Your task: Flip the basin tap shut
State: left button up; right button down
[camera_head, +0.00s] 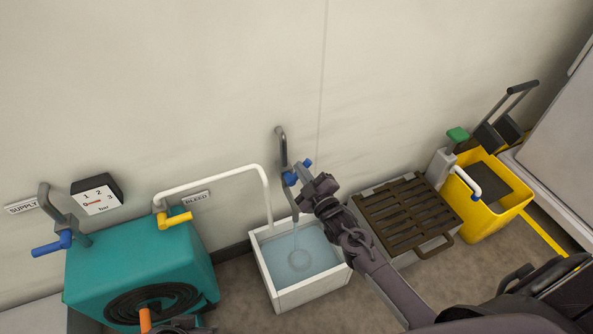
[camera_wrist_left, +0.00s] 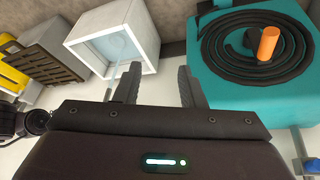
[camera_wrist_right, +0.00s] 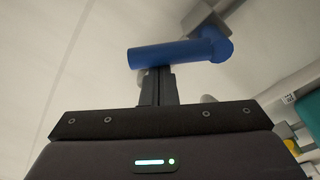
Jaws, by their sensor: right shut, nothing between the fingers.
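The basin tap (camera_head: 281,147) is a grey pipe on the wall with a blue lever (camera_head: 290,179), partly hidden by my right gripper (camera_head: 301,176). A thin stream falls from its spout into the white basin (camera_head: 317,290), where ripples show on the water. In the right wrist view the blue lever (camera_wrist_right: 175,53) lies across the tips of my right gripper (camera_wrist_right: 158,72). Its fingers are shut together with nothing between them; the tips are at the lever, but I cannot tell whether they touch. In the left wrist view my left gripper (camera_wrist_left: 160,75) is open and empty.
A teal machine (camera_head: 95,275) with a coiled black hose and white pipe (camera_head: 215,175) stands left of the basin. A brown grate (camera_head: 408,212) and a yellow bucket (camera_head: 505,212) stand to the right. A gauge (camera_head: 97,195) is on the left wall.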

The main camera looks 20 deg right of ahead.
pick_arm(q)
jog(key=shift+d+f+b, duration=0.1)
jog(key=shift+d+b, duration=0.3)
jog(key=shift+d, duration=0.15)
pick_arm(e)
jog(key=d+f+m, duration=0.1)
jog(key=m, duration=0.2)
jog(key=d+f+m+h, duration=0.1)
jog(key=m, duration=0.2)
jog(key=d+f+m, duration=0.1)
jog(key=m, duration=0.2)
jog(key=shift+w+d+f+t+h, duration=0.1)
jog(key=shift+d+f+t+h, duration=0.1)
jog(key=shift+t+h, duration=0.1)
pick_arm(q)
jog(key=shift+w+d+t, duration=0.1)
jog(key=shift+w+t, duration=0.1)
jog(key=shift+t, duration=0.1)
pick_arm(e)
jog(key=shift+f, duration=0.15)
